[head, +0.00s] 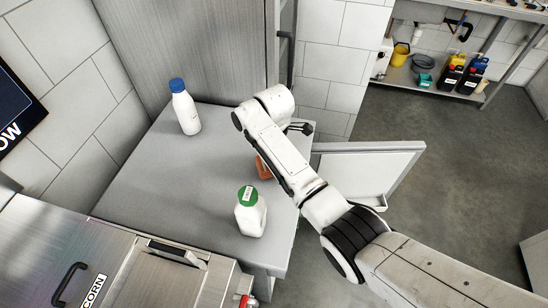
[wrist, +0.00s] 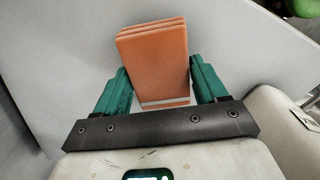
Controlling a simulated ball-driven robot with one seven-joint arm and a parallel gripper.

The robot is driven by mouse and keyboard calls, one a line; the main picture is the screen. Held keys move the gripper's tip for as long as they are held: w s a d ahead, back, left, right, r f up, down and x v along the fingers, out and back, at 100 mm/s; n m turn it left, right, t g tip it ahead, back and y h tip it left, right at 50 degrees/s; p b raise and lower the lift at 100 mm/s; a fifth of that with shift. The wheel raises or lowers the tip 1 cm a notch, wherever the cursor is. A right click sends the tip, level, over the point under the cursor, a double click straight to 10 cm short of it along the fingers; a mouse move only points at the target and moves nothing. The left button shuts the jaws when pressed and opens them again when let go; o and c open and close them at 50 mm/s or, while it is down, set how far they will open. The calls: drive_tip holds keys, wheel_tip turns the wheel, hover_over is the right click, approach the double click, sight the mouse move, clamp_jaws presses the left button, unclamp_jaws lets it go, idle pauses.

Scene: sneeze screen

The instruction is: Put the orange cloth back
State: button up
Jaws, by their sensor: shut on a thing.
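The orange cloth (wrist: 152,60) is a folded stack with a pale stripe near its lower edge. In the wrist view it lies between the two green fingers of my gripper (wrist: 160,90), which is shut on it. In the head view only a small part of the orange cloth (head: 264,168) shows beside my arm, over the grey table. My gripper in the head view is mostly hidden behind my arm. I cannot tell whether the cloth touches the table.
A green-capped milk jug (head: 251,213) stands on the grey table (head: 190,165) near its front. A blue-capped bottle (head: 184,108) stands at the back left. A white panel (head: 365,170) with a ledge is right of the table. The table's left middle is clear.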

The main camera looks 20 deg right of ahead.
drive_tip(key=shift+f+b, duration=0.35)
drive_tip(key=shift+f, duration=0.25)
drive_tip(key=o, duration=1)
wheel_tip(320, 180, up, 11)
drive_tip(key=shift+f, duration=0.1)
idle(0.5)
